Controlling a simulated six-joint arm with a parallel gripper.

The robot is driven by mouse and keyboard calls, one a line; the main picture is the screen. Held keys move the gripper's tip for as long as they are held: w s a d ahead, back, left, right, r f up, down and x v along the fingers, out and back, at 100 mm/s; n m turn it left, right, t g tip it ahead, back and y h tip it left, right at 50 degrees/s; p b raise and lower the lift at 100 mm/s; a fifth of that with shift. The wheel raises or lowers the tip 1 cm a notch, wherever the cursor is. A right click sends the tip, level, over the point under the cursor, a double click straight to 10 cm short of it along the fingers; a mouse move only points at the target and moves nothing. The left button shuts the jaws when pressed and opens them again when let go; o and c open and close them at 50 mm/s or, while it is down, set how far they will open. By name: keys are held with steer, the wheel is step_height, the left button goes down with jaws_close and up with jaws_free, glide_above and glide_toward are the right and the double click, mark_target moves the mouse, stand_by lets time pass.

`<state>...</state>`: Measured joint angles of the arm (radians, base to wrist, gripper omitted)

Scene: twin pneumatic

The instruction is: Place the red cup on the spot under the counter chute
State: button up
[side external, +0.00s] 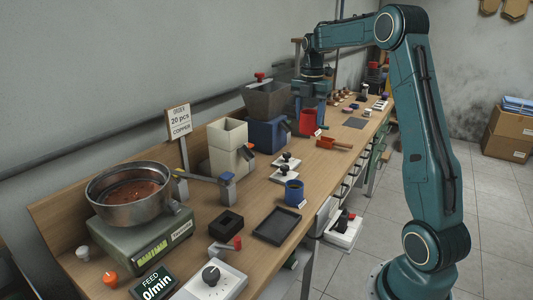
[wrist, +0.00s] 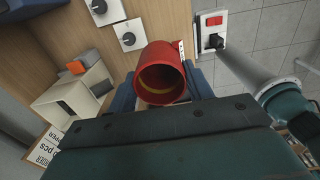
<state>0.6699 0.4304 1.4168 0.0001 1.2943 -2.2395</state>
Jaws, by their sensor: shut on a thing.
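The red cup (side external: 306,123) is between the fingers of my gripper (side external: 311,106), beside the blue box on the bench. In the wrist view the red cup (wrist: 168,57) shows its open, empty-looking mouth, with a finger of my gripper (wrist: 163,92) on each side. My gripper is shut on it. I cannot tell whether the cup's base touches the bench. A small chute arm (side external: 196,177) runs from the metal bowl feeder (side external: 112,207) to a grey post (side external: 227,188). I cannot tell a marked spot under it.
A blue cup (side external: 294,194) stands near the bench's front edge. A dark tray (side external: 275,227), a black block (side external: 226,223) and a cream hopper (side external: 229,150) stand on the bench. A red scoop (side external: 331,143) lies near the red cup. A grey hopper (side external: 266,99) tops the blue box (side external: 264,134).

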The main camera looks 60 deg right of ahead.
steer(key=w+a+n, duration=0.5)
steer(key=w+a, duration=0.6)
steer(key=w, duration=0.1)
step_height(320, 180, down, 16)
steer(key=shift+d+r+m, duration=0.2)
steer(key=shift+d+m, duration=0.1)
steer(key=shift+f, duration=2.1)
steer(key=shift+f, duration=0.1)
steer(key=o, duration=1)
